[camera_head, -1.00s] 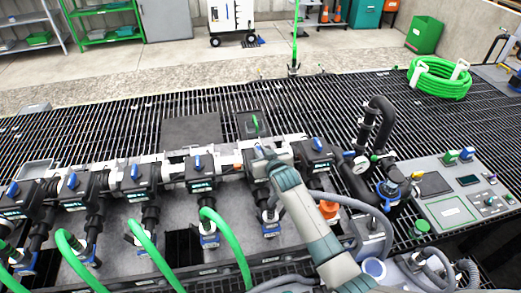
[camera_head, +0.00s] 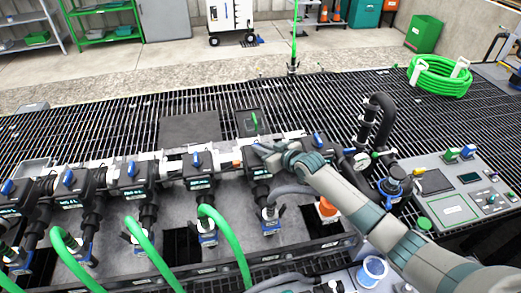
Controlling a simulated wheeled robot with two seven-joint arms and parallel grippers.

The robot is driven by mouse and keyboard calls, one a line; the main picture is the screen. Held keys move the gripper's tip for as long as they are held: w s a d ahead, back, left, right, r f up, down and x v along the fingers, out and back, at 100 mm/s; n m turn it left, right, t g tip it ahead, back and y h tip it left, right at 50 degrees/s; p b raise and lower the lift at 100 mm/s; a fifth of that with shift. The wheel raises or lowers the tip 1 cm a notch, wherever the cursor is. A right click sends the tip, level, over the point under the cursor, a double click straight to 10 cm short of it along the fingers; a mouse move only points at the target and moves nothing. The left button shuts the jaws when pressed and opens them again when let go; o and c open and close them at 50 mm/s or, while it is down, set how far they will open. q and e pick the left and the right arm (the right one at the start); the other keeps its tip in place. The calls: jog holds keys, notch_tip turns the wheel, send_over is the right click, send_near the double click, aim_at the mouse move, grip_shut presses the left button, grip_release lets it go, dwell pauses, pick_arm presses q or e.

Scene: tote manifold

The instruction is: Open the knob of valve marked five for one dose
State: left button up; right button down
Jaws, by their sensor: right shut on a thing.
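A row of black valves with blue knobs runs across the manifold. The valve under my right gripper (camera_head: 271,153) is fifth from the left, with its lit display (camera_head: 261,173) just below; its marking is too small to read. My right gripper is shut on that valve's blue knob (camera_head: 260,149). The fingers and wrist hide most of the knob, so I cannot tell its exact angle. The fourth valve's blue knob (camera_head: 196,160) to the left and the last valve's blue knob (camera_head: 318,140) to the right stand free. My left gripper is out of view.
Green hoses (camera_head: 225,235) rise in front of the manifold. Black piping with a gauge (camera_head: 361,162) stands to the right, close to my right forearm. A control panel (camera_head: 452,205) lies further right. The black grating (camera_head: 110,125) behind the valves is mostly clear.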

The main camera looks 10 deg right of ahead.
jog(key=c, duration=1.8)
grip_release()
jog(key=shift+s, duration=0.1)
jog(key=shift+s+d+r, duration=0.15)
jog(key=shift+s+d, duration=0.15)
jog(key=shift+s, duration=0.05)
jog(key=b+v, duration=0.4)
jog(key=v, duration=1.2)
jog(key=shift+r, duration=0.25)
